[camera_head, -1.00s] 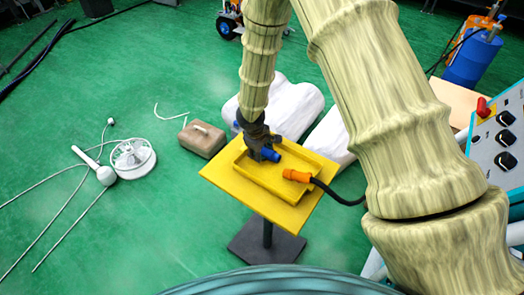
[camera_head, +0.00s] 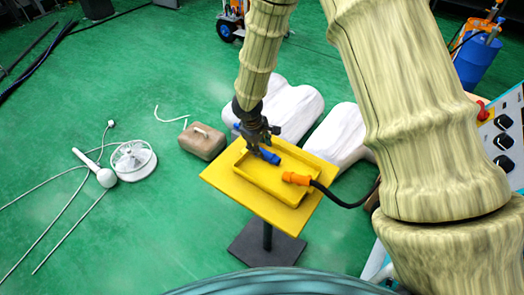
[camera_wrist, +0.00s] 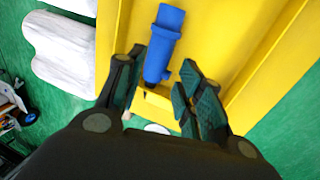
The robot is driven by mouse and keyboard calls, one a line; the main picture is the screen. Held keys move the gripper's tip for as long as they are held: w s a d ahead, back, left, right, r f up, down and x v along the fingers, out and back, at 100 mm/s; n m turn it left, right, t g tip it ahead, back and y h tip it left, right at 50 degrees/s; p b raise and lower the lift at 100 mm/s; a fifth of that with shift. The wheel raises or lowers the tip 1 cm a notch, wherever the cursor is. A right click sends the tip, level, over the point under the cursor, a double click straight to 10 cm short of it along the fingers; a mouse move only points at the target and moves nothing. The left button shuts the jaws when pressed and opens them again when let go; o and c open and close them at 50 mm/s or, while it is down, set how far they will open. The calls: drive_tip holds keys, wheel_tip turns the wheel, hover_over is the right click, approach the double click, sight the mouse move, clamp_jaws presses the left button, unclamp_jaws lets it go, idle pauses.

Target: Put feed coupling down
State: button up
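The blue coupling (camera_head: 267,156), which I take to be the feed coupling, is at the yellow tray (camera_head: 252,183); I cannot tell whether it rests fully on the tray floor. My gripper (camera_head: 256,140) is just above and behind it. In the wrist view the blue coupling (camera_wrist: 163,40) points away between the two fingers of my gripper (camera_wrist: 161,62). The fingers are spread, with a gap visible on each side. The coupling's near end is partly hidden. An orange connector (camera_head: 297,179) on a black cable lies at the tray's right side.
The tray is on a yellow stand (camera_head: 290,215) with a dark base. A control panel (camera_head: 500,140) stands at right.

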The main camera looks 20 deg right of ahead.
drive_tip(key=v, duration=0.7)
drive_tip(key=shift+b, duration=0.3)
